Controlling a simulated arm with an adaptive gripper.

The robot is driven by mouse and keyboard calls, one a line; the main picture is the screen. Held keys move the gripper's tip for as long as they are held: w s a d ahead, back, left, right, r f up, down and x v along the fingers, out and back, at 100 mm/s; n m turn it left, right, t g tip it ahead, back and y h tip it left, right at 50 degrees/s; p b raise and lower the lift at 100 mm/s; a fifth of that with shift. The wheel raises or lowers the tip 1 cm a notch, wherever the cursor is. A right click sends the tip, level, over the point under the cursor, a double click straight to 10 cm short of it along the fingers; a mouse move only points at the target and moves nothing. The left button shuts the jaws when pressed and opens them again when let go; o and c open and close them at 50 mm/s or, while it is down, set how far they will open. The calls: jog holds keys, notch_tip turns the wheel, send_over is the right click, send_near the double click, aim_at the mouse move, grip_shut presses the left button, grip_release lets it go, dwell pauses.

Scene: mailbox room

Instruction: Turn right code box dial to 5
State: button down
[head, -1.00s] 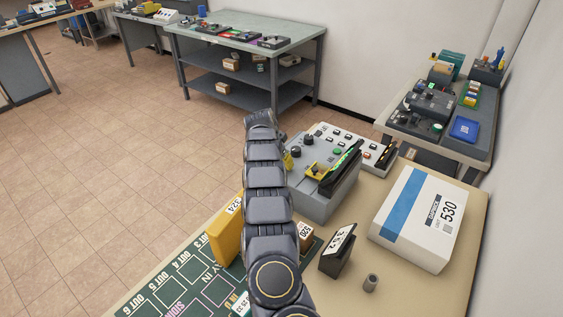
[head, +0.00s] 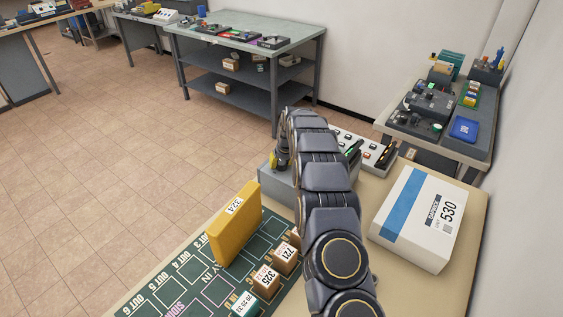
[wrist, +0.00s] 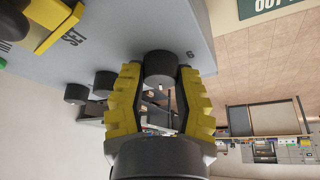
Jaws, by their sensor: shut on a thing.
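The grey code box (head: 275,190) stands on the near table, mostly hidden behind my arm in the head view. In the wrist view its grey panel (wrist: 130,25) fills the top. My gripper (wrist: 159,72) has its yellow fingers on both sides of a dark round dial (wrist: 159,63) and is shut on it. A printed 6 shows beside this dial. I cannot see a pointer or tell its setting. Two more dark knobs (wrist: 76,93) lie to the left. In the head view my gripper (head: 274,160) shows only as a bit of yellow at the box's left side.
A yellow block (head: 235,225) stands left of my arm on the green mat (head: 190,270), with several small boxes (head: 285,260). A large white box (head: 418,220) lies to the right. A white panel with buttons (head: 365,150) is behind the code box.

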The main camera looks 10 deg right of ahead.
jog(key=n+y, duration=0.1)
jog(key=n, duration=0.1)
jog(key=n+g+y, duration=0.1)
jog(key=n, duration=0.2)
jog(key=shift+d+f+n, duration=0.1)
jog(key=shift+n, duration=0.2)
jog(key=shift+n+g+y, duration=0.6)
jog(key=shift+n, duration=1.6)
jog(key=c, duration=0.6)
grip_release()
jog(key=v, duration=1.2)
jog(key=shift+c, duration=0.2)
